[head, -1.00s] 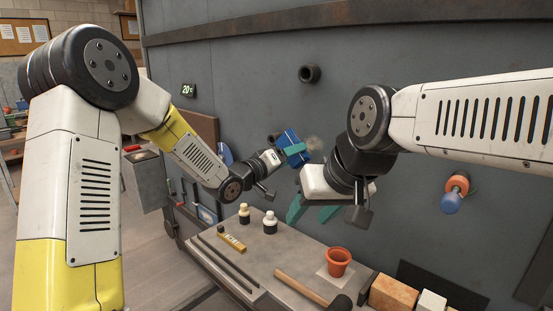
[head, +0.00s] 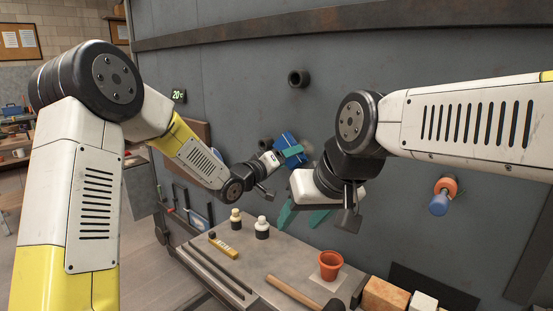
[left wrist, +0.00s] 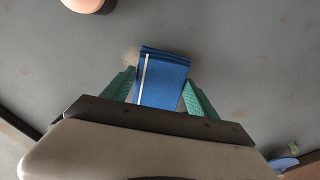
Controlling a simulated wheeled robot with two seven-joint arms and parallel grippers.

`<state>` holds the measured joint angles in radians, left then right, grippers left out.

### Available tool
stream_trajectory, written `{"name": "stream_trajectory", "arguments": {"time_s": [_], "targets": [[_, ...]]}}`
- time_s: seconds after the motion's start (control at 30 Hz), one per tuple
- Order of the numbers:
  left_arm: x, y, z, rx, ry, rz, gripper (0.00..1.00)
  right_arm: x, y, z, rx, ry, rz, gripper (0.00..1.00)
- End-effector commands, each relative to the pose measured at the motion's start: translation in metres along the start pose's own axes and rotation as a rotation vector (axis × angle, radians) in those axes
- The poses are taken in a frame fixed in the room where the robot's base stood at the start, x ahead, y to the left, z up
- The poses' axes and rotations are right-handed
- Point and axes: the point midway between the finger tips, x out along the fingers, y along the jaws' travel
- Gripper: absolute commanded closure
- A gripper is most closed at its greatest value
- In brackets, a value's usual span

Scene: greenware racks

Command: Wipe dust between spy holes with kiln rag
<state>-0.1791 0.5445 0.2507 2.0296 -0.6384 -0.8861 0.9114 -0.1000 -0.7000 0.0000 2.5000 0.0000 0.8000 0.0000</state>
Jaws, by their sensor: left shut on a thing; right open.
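My left gripper (head: 292,150) is shut on a folded blue rag (head: 284,142) at the grey kiln wall (head: 230,80). In the left wrist view the rag (left wrist: 170,80), with a pale stripe, sits between the teal fingers (left wrist: 160,92). A tan dust smudge (left wrist: 130,57) shows beside its upper left edge; whether dust lies under the rag is hidden. A dark spy hole tube (head: 298,77) is above; another (head: 265,143) is just left of the rag. An orange ring with a blue plug (head: 439,203) is farther right. My right gripper (head: 301,215) is open and empty above the bench.
The bench (head: 225,267) below holds two small bottles (head: 262,228), a yellow block (head: 223,246), a terracotta pot (head: 331,264), a mallet (head: 290,290) and bricks (head: 384,295). A temperature display (head: 179,96) is on the wall at left.

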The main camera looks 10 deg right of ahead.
Motion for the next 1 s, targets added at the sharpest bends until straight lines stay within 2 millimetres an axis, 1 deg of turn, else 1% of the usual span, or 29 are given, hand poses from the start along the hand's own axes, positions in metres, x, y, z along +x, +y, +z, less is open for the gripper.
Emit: {"name": "stream_trajectory", "arguments": {"time_s": [1.0], "targets": [[0.019,0.0,0.0,0.0,0.0,0.001,0.65,0.0,0.0,0.0,0.0,0.0,0.0,0.51]]}}
